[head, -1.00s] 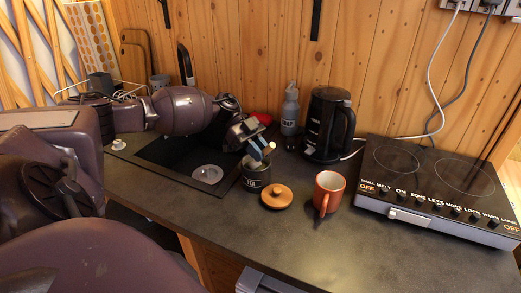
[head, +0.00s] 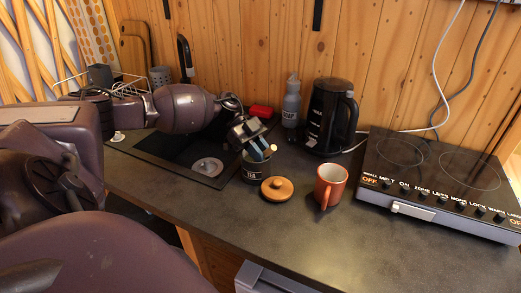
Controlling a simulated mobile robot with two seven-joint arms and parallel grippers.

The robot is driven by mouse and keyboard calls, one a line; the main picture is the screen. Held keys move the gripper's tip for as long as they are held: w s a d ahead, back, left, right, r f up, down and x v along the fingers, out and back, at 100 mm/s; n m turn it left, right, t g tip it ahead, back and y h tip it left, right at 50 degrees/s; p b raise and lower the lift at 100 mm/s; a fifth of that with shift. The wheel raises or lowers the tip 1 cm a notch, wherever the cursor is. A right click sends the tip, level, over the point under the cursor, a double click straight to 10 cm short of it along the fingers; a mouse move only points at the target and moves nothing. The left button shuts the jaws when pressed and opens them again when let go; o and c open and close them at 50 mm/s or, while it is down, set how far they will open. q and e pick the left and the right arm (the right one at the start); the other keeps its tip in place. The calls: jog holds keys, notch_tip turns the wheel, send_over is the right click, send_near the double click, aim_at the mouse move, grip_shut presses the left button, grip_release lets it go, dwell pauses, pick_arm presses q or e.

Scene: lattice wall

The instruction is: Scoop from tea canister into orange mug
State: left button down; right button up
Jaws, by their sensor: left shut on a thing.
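The dark tea canister (head: 257,176) stands open on the counter near the sink's right edge. Its wooden lid (head: 277,189) lies on the counter in front of it, to the right. The orange mug (head: 329,187) stands upright further right, its handle toward the front. My left gripper (head: 262,152) is over the canister's mouth, fingers pointing down. It is shut on a thin scoop, of which only a pale end (head: 273,148) shows by the fingers. The scoop's lower part and the canister's inside are hidden. My right gripper is not in view.
A black kettle (head: 328,118) and a grey bottle (head: 291,103) stand behind the mug and canister. A red item (head: 261,111) lies behind my gripper. A cooktop (head: 437,184) is at the right. The counter's front is clear.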

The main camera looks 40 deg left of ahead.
pick_arm(q)
jog(key=shift+d+r+y, duration=0.3)
jog(key=shift+r+y, duration=0.05)
jog(key=shift+y, duration=0.35)
jog(key=shift+d+r+y, duration=0.1)
jog(key=shift+d+y, duration=0.15)
jog(key=shift+y, duration=0.45)
jog(key=shift+d+y+p, duration=0.15)
jog(key=shift+y+p, duration=0.25)
jog(key=shift+p, duration=0.15)
jog(key=shift+s+d+y, duration=0.1)
jog(key=shift+y, duration=0.2)
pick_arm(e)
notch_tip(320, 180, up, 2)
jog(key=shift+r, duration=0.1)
pick_arm(q)
jog(key=shift+f, duration=0.2)
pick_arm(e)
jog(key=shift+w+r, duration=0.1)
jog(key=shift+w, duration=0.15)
